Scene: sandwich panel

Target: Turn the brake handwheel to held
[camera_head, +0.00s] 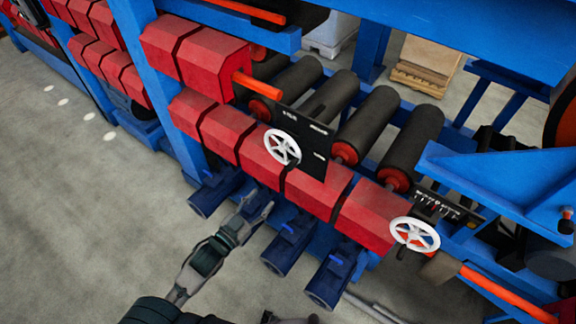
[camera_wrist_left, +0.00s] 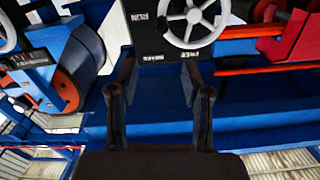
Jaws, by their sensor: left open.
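A white spoked handwheel (camera_head: 282,147) is mounted on a black panel (camera_head: 310,135) with small white labels, in front of the rollers. I cannot read the labels surely. A white wheel and black panel also show at the top of the left wrist view, wheel (camera_wrist_left: 194,18) and panel (camera_wrist_left: 146,44). A second white handwheel (camera_head: 414,233) stands farther right, by a black plate with a scale (camera_head: 440,205). Which is the brake wheel I cannot tell. My left gripper (camera_head: 257,208) is open and empty, below and left of the middle wheel, apart from it.
Red angular blocks (camera_head: 318,190) line the machine's front. Blue cylinders (camera_head: 288,248) jut out beneath them, close to my left gripper. Dark rollers (camera_head: 372,122) lie behind. A blue beam (camera_head: 450,30) crosses above. The grey floor (camera_head: 70,200) at left is clear.

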